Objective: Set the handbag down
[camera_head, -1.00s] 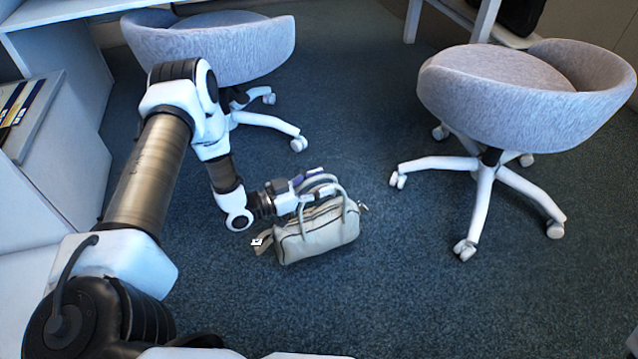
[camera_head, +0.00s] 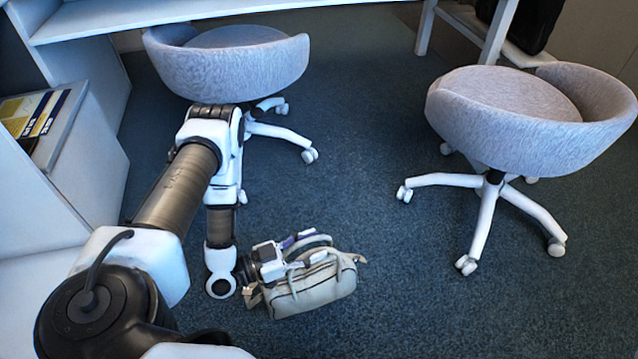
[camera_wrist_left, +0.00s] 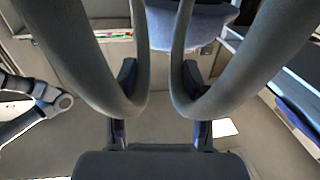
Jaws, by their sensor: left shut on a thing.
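The handbag (camera_head: 312,290) is pale beige-grey with two looped handles. It is upright and slightly tilted over the dark carpet, low in the middle of the head view. My left gripper (camera_head: 306,250) reaches in from the left and is shut on the bag's handles at its top. In the left wrist view the handles (camera_wrist_left: 80,60) loop large and close around the fingers (camera_wrist_left: 158,85). I cannot tell whether the bag's underside touches the carpet. My right gripper is not in view.
A grey swivel chair (camera_head: 528,112) stands at the right, its white wheeled legs spread out. Another grey chair (camera_head: 228,70) stands at the back by the white desk (camera_head: 150,12). A white cabinet (camera_head: 80,150) with booklets is at the left. The carpet (camera_head: 420,290) right of the bag is free.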

